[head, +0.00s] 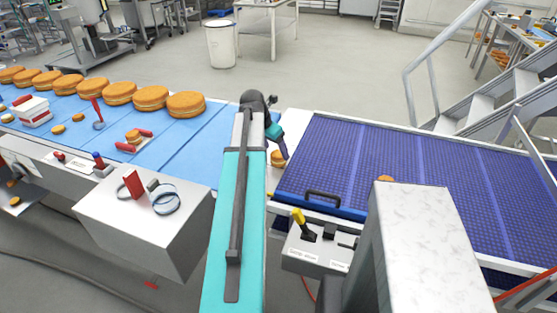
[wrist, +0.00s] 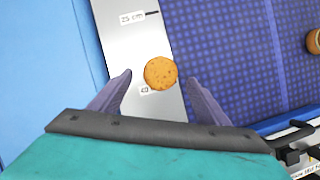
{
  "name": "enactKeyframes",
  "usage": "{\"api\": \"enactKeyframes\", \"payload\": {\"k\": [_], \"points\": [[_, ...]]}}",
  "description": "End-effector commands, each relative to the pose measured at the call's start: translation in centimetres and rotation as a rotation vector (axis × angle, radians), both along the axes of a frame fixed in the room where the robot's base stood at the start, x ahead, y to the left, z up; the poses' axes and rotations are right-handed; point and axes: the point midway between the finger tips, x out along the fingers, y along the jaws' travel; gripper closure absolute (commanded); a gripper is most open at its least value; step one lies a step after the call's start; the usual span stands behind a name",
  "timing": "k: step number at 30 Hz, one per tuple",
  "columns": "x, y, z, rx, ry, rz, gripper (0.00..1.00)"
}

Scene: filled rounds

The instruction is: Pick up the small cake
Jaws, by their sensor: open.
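A small round orange-brown cake (head: 277,159) sits on the pale metal strip (head: 298,124) between the light blue belt and the dark blue belt. In the wrist view the small cake (wrist: 160,72) lies beside printed size marks, between and just beyond my fingertips. My gripper (head: 284,155) is open and points down close to the cake. In the wrist view its two fingers (wrist: 160,79) stand apart, one to each side of the cake, with gaps. I cannot tell how far above the cake they are.
Large filled cakes (head: 186,104) stand in a row on the light blue belt (head: 190,145), with smaller cakes (head: 133,136) nearby. Another small cake (head: 386,179) is on the dark blue belt (head: 420,165). A black handle (head: 322,197) and control box (head: 315,250) are close.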

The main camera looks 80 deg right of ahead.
Motion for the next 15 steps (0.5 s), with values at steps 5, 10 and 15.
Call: {"api": "enactKeyframes", "payload": {"k": [5, 10, 15], "points": [[-0.2, -0.3, -0.5, 0.000, 0.000, -0.001, 0.30], [-0.6, -0.8, -1.5, 0.001, 0.000, -0.001, 0.30], [-0.9, -1.4, -2.9, 0.001, 0.000, -0.001, 0.30]]}}
